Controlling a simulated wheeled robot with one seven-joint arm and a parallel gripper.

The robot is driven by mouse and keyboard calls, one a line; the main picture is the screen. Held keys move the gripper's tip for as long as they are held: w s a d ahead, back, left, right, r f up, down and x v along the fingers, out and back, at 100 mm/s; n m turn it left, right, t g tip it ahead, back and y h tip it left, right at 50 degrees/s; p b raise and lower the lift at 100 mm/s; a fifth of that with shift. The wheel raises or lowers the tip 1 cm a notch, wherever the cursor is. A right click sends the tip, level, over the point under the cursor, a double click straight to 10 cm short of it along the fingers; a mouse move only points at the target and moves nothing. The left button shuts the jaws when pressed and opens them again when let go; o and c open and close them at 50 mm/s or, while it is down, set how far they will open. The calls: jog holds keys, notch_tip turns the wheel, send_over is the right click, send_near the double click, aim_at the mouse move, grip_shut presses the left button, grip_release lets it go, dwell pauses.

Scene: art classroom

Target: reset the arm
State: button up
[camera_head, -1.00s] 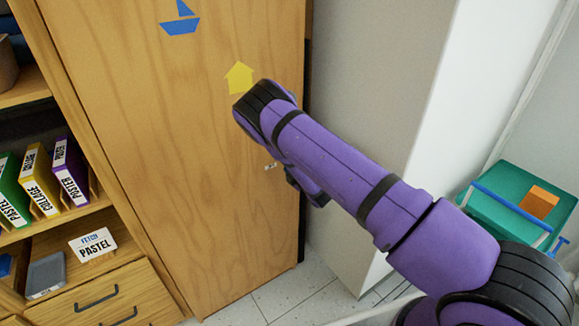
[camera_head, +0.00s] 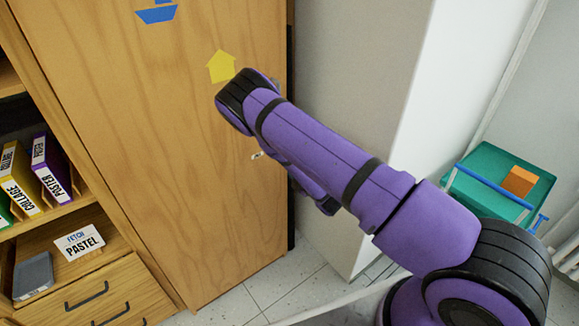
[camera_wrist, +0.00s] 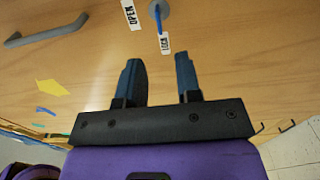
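My arm (camera_head: 320,150) is purple with black bands. It reaches from the lower right up and left in front of a tall wooden cabinet door (camera_head: 200,190). In the head view its far end is beside a yellow arrow-shaped sticker (camera_head: 221,66), and my fingers are hidden. In the wrist view my gripper (camera_wrist: 160,76) shows two dark blue fingers set well apart, with nothing between them. Beyond the fingertips are a blue lock lever (camera_wrist: 158,18) and the labels OPEN (camera_wrist: 131,15) and LOCK (camera_wrist: 165,43) on the wood.
A grey door handle (camera_wrist: 45,31) is at the wrist view's left. Shelves with upright folders (camera_head: 50,168) and a PASTEL sign (camera_head: 79,242) stand left of the door. A white pillar (camera_head: 385,130) and a green cart (camera_head: 490,185) are at right. Some floor (camera_head: 245,310) is clear below.

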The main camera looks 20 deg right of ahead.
dwell(0.4)
jog(key=w+d+r+m+g+h, duration=0.1)
jog(key=w+r+m+h, duration=0.15)
jog(key=r+m, duration=0.35)
jog(key=w+d+r+m+g+h, duration=0.1)
jog(key=w+d+r+m+h, duration=0.15)
jog(key=r, duration=0.65)
jog(key=s+d+r+m+g+h, duration=0.15)
jog(key=s+r+m, duration=0.25)
jog(key=r, duration=0.4)
jog(key=s+a+r+m+g, duration=0.1)
jog(key=s+r+m+g, duration=0.2)
jog(key=r, duration=0.5)
jog(key=s+r+m+g, duration=0.1)
jog(key=s+r, duration=0.4)
jog(key=s, duration=0.7)
jog(key=s+r+m+g, duration=0.2)
jog(key=s+r+m, duration=0.1)
jog(key=s, duration=0.9)
jog(key=s+r+m+g, duration=0.2)
jog(key=s+r, duration=0.4)
jog(key=s, duration=0.6)
jog(key=shift+s+r+y, duration=0.2)
jog(key=shift+r+y, duration=0.15)
jog(key=shift+y, duration=0.1)
